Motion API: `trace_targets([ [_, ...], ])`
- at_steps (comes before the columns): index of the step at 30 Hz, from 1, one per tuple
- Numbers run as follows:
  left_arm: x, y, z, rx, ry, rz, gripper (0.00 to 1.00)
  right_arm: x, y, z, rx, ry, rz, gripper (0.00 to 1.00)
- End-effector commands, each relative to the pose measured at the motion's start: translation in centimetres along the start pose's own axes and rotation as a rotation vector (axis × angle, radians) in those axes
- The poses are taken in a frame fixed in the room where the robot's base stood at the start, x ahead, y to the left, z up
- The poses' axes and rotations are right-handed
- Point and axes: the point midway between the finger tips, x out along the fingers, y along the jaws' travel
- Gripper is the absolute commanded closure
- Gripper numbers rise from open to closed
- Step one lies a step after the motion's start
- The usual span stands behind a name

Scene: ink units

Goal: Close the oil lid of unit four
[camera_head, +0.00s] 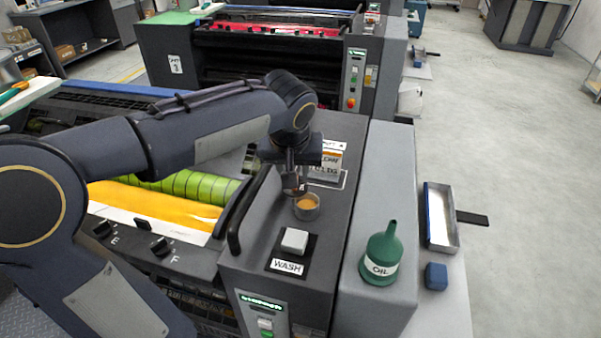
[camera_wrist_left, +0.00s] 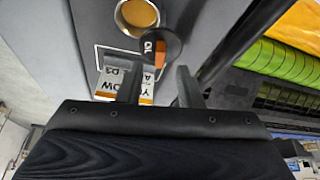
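The round oil opening (camera_head: 306,207) on top of the near unit is uncovered, with yellow-orange inside. It also shows in the left wrist view (camera_wrist_left: 137,16). The dark round lid (camera_wrist_left: 167,47), with an orange mark and partly seen lettering, stands open beside the opening's rim. In the head view my gripper largely hides the lid. My left gripper (camera_head: 294,182) is above and beside the opening. In the left wrist view its two fingers (camera_wrist_left: 157,76) are apart, with the lid just beyond their tips and nothing clearly held. My right gripper is not in view.
A WASH button (camera_head: 294,241) is in front of the opening, and a dark handle bar (camera_head: 236,212) is to its left. A label card (camera_head: 328,160) stands behind. A green oil can (camera_head: 382,256), an open tray (camera_head: 440,225) and a blue block (camera_head: 436,276) are at right.

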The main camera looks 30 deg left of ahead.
Motion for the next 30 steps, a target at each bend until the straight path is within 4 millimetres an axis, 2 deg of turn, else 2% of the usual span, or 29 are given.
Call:
trace_targets([
  [3, 1.9, 0.0, 0.1, 0.001, -0.003, -0.002, 0.67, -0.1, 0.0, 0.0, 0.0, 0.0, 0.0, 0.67],
  [7, 3.1, -0.1, 0.0, 0.0, -0.002, -0.001, 0.67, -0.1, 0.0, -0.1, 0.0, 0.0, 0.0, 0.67],
  [17, 3.7, 0.0, 0.0, 0.001, 0.0, 0.001, 0.67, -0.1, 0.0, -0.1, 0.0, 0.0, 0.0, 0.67],
  [25, 3.6, 0.0, 0.0, 0.001, 0.0, 0.001, 1.0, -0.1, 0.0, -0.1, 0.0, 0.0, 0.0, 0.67],
  [30, 3.6, 0.0, 0.0, 0.002, 0.0, 0.002, 1.0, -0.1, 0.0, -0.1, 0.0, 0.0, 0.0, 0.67],
])
